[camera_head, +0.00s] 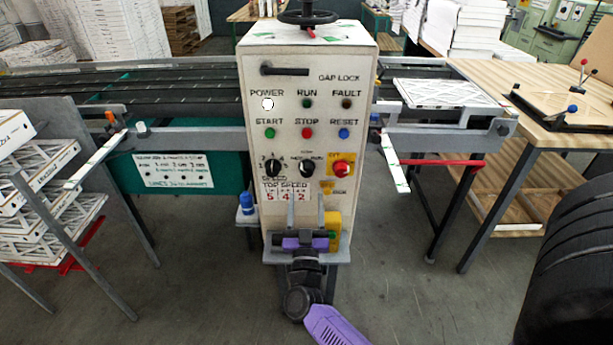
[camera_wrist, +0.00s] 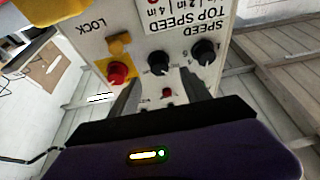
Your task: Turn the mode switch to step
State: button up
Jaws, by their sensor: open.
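The mode switch (camera_head: 307,168) is a black knob on the white control cabinet, between the speed knob (camera_head: 272,168) and the red mushroom button (camera_head: 341,168). Its setting is too small to read. In the wrist view, where the panel appears upside down, the mode switch (camera_wrist: 158,62) is the middle control. My gripper (camera_head: 305,206) is in front of the lower panel, below the knobs, with its two fingers pointing up. It is open and empty. In the wrist view my gripper (camera_wrist: 163,82) has its fingers either side of the view to the switch, with no contact visible.
The red button (camera_wrist: 118,73) on its yellow plate is close beside the switch. Start (camera_head: 270,133), stop (camera_head: 307,133) and reset (camera_head: 343,133) buttons are above. A yellow box (camera_head: 333,228) is low at the right, and a blue-capped bottle (camera_head: 246,203) stands left of the cabinet.

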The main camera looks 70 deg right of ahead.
aim_at(305, 174)
jog(key=p+x, duration=0.1)
jog(key=x, duration=0.7)
jog(key=shift+s, duration=0.1)
jog(key=c, duration=1.2)
jog(key=shift+m+g, duration=0.4)
jog(key=shift+m, duration=0.2)
jog(key=m+g, duration=0.1)
jog(key=m, duration=0.1)
jog(key=m+g, duration=0.1)
jog(key=m, duration=0.2)
jog(key=shift+w+a+g+h, duration=0.1)
jog(key=shift+w+g+h, duration=0.1)
jog(key=shift+g+h, duration=0.15)
jog(key=shift+m+g, duration=0.8)
jog(key=shift+m, duration=0.8)
jog(key=shift+m+g, duration=0.75)
jog(key=shift+m, duration=0.85)
jog(key=shift+r, duration=0.15)
grip_shut()
